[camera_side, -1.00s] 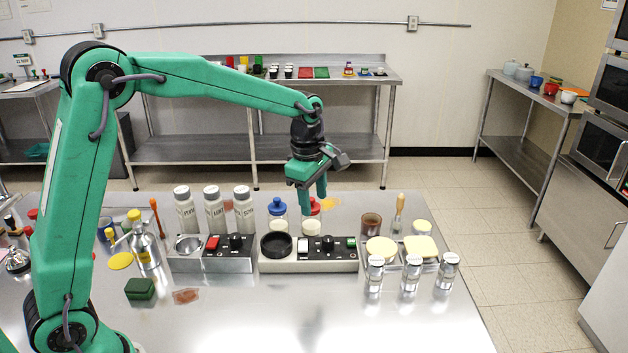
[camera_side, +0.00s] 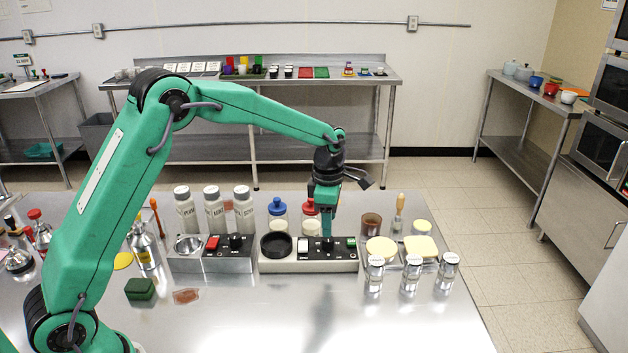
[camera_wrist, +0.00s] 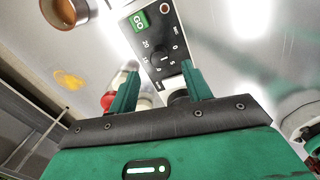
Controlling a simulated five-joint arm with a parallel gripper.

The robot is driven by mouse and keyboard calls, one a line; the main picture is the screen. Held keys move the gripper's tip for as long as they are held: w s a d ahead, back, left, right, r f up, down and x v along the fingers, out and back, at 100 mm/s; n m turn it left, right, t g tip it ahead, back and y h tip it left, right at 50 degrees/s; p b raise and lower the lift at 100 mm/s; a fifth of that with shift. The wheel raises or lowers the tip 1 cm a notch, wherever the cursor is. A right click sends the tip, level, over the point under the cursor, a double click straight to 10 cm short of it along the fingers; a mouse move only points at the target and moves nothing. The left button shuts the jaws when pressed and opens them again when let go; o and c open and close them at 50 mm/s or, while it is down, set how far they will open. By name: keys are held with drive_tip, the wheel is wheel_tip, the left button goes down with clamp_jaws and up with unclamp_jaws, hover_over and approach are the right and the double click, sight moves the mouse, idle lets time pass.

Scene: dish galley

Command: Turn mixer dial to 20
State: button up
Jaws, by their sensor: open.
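The dial (camera_wrist: 161,60) sits on a black panel (camera_wrist: 178,32) with numbers around it, 20 among them, and a green GO button (camera_wrist: 139,22) in the wrist view. The pointer's setting is too small to read. In the side view the dial (camera_side: 328,243) is on the white-based unit (camera_side: 308,267), between a white button and the green one. My gripper (camera_side: 327,234) points straight down just above this dial. In the wrist view my open fingers (camera_wrist: 159,70) stand apart on either side of the dial; contact cannot be told.
A second unit (camera_side: 228,266) with a red button and its own black knob stands just left. Labelled white bottles (camera_side: 213,208) and lidded jars (camera_side: 278,209) stand behind. Clear jars (camera_side: 409,277) and yellow-topped pieces (camera_side: 421,246) are at right. The front tabletop is mostly clear.

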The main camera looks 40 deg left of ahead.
sight(328, 243)
drive_tip(key=shift+a+f, duration=0.1)
drive_tip(key=shift+f, duration=2.85)
drive_tip(key=c, duration=1)
